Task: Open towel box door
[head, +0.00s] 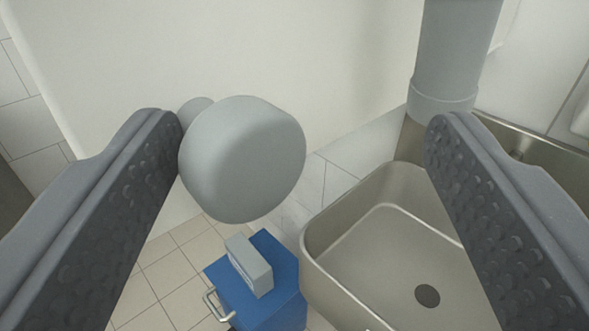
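A rounded grey knob (243,160) sticks out from a large white panel (230,50) in the head view, which looks like the towel box door. My gripper (300,120) is open, with one dark textured finger on each side of the knob. The knob is close to the left finger and overlaps its tip; I cannot tell whether they touch. A wide gap lies between the knob and the right finger. The panel's left edge shows, but no opening beside it is clear. The knob's mount is mostly hidden behind its head.
A metal sink basin (375,235) with a dark drain is at the lower right, partly behind the right finger. A grey vertical cylinder (457,50) stands at the upper right. A blue box (275,305) with a grey block on top is below, above tiled floor (165,270).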

